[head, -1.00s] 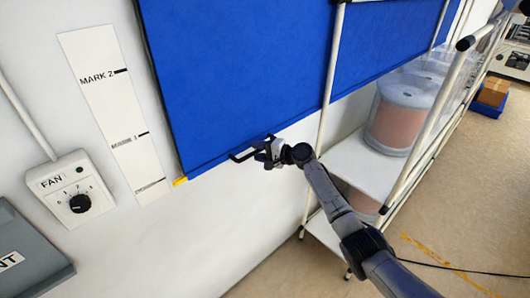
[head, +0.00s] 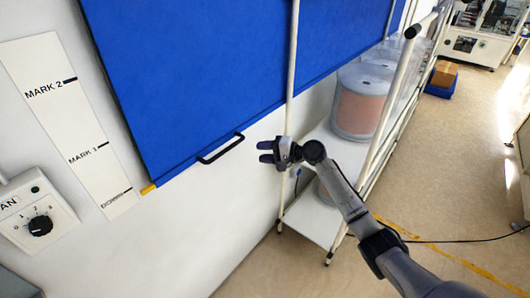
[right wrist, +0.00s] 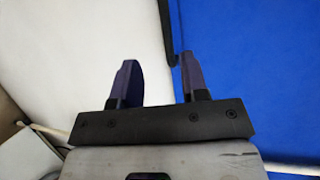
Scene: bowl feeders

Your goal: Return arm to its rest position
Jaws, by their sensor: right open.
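My right gripper (head: 266,152) is open and empty in the head view. It is to the right of the black handle (head: 221,149) on the blue panel's lower edge, with a gap between them. The right wrist view shows the two dark fingers (right wrist: 157,82) apart with nothing between them. The blue panel (head: 215,70) hangs on the white wall, and its lower left corner has a yellow tab (head: 148,189) near the lowest mark of the scale strip. It also fills the right side of the right wrist view (right wrist: 260,75). My left gripper is not in view.
A white scale strip (head: 70,130) and a fan dial box (head: 38,217) are on the wall at left. A white-framed shelf (head: 318,222) with a large spool (head: 361,103) stands close behind my right arm. Open floor (head: 460,190) lies to the right.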

